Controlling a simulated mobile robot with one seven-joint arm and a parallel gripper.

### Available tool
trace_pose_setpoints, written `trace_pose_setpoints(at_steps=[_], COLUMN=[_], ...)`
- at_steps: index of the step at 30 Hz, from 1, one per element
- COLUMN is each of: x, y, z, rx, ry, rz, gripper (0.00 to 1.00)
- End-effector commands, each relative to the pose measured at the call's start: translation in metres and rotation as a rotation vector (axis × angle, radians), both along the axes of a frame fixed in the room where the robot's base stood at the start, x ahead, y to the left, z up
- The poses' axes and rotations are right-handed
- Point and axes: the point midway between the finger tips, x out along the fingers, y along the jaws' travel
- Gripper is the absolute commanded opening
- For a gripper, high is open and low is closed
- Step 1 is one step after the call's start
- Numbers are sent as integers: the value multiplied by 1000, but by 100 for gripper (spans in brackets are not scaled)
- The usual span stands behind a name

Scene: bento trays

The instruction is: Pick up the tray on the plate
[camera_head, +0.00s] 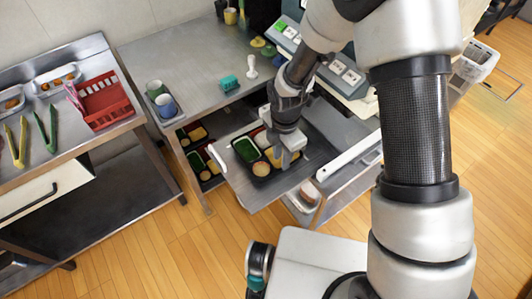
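A black bento tray (264,177) with green, yellow and tan foods sits on the metal pull-out shelf (235,187) in the middle of the head view. A dark flat surface (318,154), perhaps a plate, shows just right of the bento tray. My gripper (281,158) points down over the bento tray's right part, with its fingertips low among the foods or at the tray's right edge. Contact is not clear, and the finger gap is too small to judge. My gripper and wrist hide part of the bento tray.
More filled trays (197,155) sit under the steel counter (190,60). Two cups (165,104) and a teal object (229,83) stand on it. A left table holds a red basket (103,100) and tongs (47,128). A keypad machine (345,75) stands behind my arm.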

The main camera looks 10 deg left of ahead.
Motion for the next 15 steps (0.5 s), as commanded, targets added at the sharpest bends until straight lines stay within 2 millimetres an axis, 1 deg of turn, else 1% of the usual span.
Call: trace_pose_setpoints(at_steps=[5, 9, 12, 15], x=[1, 4, 4, 4], y=[-1, -3, -3, -3], z=[-14, -36, -49, -54], rx=[-1, -2, -1, -1], ry=[2, 2, 1, 1], rz=[2, 1, 1, 0], gripper=[25, 25, 25, 25])
